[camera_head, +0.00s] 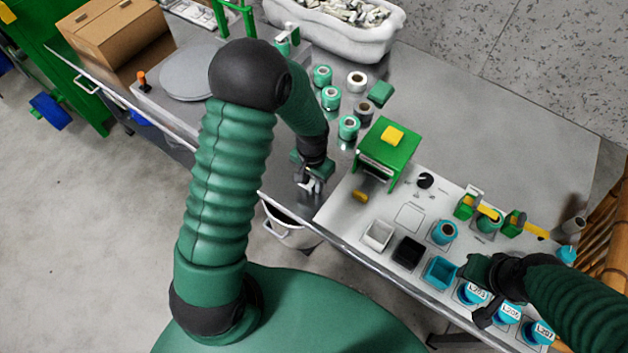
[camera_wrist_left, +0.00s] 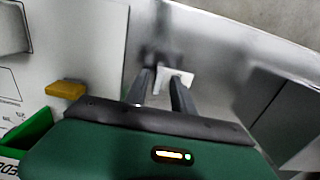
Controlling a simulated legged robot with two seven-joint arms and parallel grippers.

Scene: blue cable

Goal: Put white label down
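The white label (camera_wrist_left: 178,77) is a small white piece at the fingertips of my left gripper (camera_wrist_left: 161,74) in the left wrist view. The two dark fingers stand a little apart, and the label reaches out past the right finger. It looks to be at the metal table surface, but a small height above it is hard to rule out. In the head view my left gripper (camera_head: 312,186) is low over the table's front edge strip, left of the white board. My right gripper (camera_head: 478,290) is over the blue labelled spools at the lower right; its fingers are unclear.
The white board (camera_head: 340,214) carries a green box (camera_head: 388,150), a yellow piece (camera_head: 360,196) and several small bins. Green spools (camera_head: 349,127) stand behind. A white bucket (camera_head: 290,232) is below the front edge. Bare metal table (camera_head: 480,120) lies at the back right.

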